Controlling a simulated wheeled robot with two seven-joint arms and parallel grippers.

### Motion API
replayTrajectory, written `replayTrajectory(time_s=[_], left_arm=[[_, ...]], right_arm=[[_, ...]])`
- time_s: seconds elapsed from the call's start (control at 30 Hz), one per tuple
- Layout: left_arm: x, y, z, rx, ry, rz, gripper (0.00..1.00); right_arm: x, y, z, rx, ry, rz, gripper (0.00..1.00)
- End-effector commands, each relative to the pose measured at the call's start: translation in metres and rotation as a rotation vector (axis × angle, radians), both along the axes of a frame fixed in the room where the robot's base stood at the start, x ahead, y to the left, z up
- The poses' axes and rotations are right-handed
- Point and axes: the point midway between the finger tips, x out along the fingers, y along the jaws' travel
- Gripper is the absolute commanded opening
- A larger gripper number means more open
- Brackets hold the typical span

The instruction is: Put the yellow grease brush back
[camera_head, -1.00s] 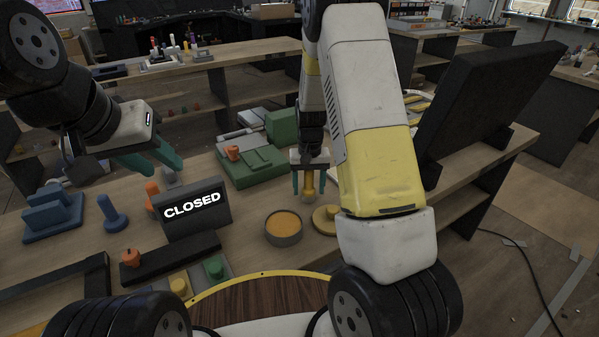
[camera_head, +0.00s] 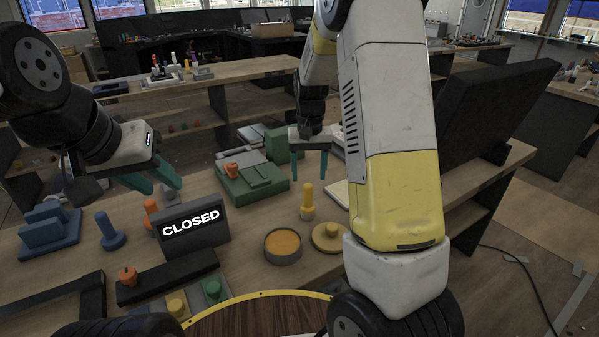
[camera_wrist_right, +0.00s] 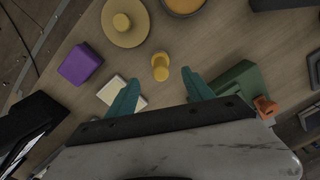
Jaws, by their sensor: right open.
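The yellow grease brush (camera_head: 307,200) stands upright on the workbench, behind the round tin of orange-yellow contents (camera_head: 283,258) and the round yellow disc with a knob (camera_head: 329,237). It also shows in the right wrist view (camera_wrist_right: 160,66), just beyond and between the fingertips. My right gripper (camera_head: 283,180) is open and empty, above the bench and behind the brush in the head view, apart from it. In the right wrist view its two teal fingers (camera_wrist_right: 160,77) are spread wide. My left gripper (camera_head: 165,188) is open and empty above the left of the bench.
A CLOSED sign (camera_head: 192,223), an orange peg (camera_head: 151,212), a blue peg (camera_head: 109,231) and a blue block (camera_head: 50,232) stand at the left. A green block (camera_head: 252,186) lies behind. A purple block (camera_wrist_right: 80,64) shows in the wrist view. A large dark panel (camera_head: 490,145) stands right.

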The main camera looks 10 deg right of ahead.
Motion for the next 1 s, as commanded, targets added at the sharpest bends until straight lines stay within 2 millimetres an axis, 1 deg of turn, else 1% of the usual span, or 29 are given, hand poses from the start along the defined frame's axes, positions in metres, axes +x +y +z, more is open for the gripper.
replayTrajectory(time_s=[0.07, 0.17, 0.27, 0.3, 0.37, 0.4, 0.47, 0.5, 0.57, 0.6, 0.7, 0.8, 0.9, 1.0], left_arm=[[0.000, 0.000, 0.000, 0.000, 0.000, 0.000, 0.36], [0.000, 0.000, 0.000, 0.000, 0.000, 0.000, 0.36], [0.000, 0.000, 0.000, 0.000, 0.000, 0.000, 0.36], [0.000, 0.000, 0.000, 0.000, 0.000, 0.000, 0.36], [0.000, 0.000, 0.000, 0.000, 0.000, 0.000, 0.36], [0.000, 0.000, 0.000, 0.000, 0.000, 0.000, 0.36], [0.000, 0.000, 0.000, 0.000, 0.000, 0.000, 0.36], [0.000, 0.000, 0.000, 0.000, 0.000, 0.000, 0.36], [0.000, 0.000, 0.000, 0.000, 0.000, 0.000, 0.36], [0.000, 0.000, 0.000, 0.000, 0.000, 0.000, 0.36], [0.000, 0.000, 0.000, 0.000, 0.000, 0.000, 0.36], [0.000, 0.000, 0.000, 0.000, 0.000, 0.000, 0.36], [0.000, 0.000, 0.000, 0.000, 0.000, 0.000, 0.36], [0.000, 0.000, 0.000, 0.000, 0.000, 0.000, 0.36]], right_arm=[[-0.003, 0.000, 0.010, 0.011, -0.012, 0.000, 0.60], [-0.016, 0.002, 0.034, 0.044, -0.048, 0.004, 0.60], [-0.040, 0.004, 0.068, 0.093, -0.108, 0.016, 0.60], [-0.052, 0.005, 0.083, 0.112, -0.137, 0.025, 0.60], [-0.072, 0.007, 0.103, 0.138, -0.183, 0.038, 0.60], [-0.085, 0.009, 0.115, 0.152, -0.213, 0.049, 0.60], [-0.106, 0.010, 0.132, 0.168, -0.259, 0.065, 0.60], [-0.121, 0.012, 0.141, 0.176, -0.291, 0.077, 0.60], [-0.143, 0.013, 0.154, 0.183, -0.338, 0.093, 0.60], [-0.157, 0.015, 0.160, 0.185, -0.369, 0.105, 0.60], [-0.190, 0.017, 0.171, 0.180, -0.442, 0.131, 0.60], [-0.214, 0.019, 0.176, 0.168, -0.499, 0.151, 0.60], [-0.230, 0.021, 0.176, 0.156, -0.535, 0.163, 0.60], [-0.238, 0.021, 0.176, 0.149, -0.553, 0.171, 0.60]])
